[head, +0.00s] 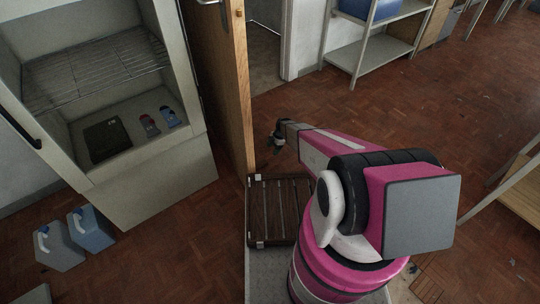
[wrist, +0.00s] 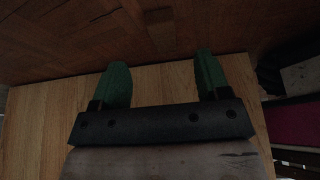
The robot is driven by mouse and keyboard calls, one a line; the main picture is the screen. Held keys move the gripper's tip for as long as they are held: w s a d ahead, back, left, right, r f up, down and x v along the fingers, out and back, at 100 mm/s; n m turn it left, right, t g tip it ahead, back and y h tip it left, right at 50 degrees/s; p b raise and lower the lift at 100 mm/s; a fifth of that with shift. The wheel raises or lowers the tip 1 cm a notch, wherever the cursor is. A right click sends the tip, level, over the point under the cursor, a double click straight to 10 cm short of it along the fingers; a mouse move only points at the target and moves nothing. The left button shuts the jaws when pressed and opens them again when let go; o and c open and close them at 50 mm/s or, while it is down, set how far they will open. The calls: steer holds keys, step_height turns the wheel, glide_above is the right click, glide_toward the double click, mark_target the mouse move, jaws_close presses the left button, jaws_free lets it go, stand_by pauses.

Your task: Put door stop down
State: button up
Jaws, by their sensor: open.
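My gripper (head: 275,148) is low beside the edge of the open wooden door (head: 240,90) in the head view. In the wrist view its two green fingers (wrist: 160,68) are spread apart with nothing between them. Behind the fingers is the light wood of the door (wrist: 150,82), with red-brown parquet floor (wrist: 60,35) beyond it. I cannot make out a door stop in either view.
An open cabinet (head: 160,190) stands left, with a wire rack (head: 95,68) and small items inside. Two jugs (head: 60,250) (head: 90,230) stand on the floor. A shelf unit (head: 368,58) is at the back; mid-right floor is clear.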

steer(key=s+d+r+m+h, duration=0.1)
steer(key=s+d+r+m, duration=0.2)
steer(key=s+r+m, duration=0.4)
steer(key=s+d+r+m+t+h, duration=0.1)
steer(key=s+d+r+m, duration=0.3)
steer(key=r, duration=1.9)
steer(key=s+d+r+m+h, duration=0.2)
steer(key=s+d+r+m, duration=0.2)
steer(key=s+r+m, duration=0.8)
steer(key=s+r, duration=0.2)
steer(key=s, duration=0.1)
steer(key=shift+s+d+r+t, duration=0.15)
steer(key=shift+s+r+t, duration=0.05)
steer(key=shift+r+t, duration=0.2)
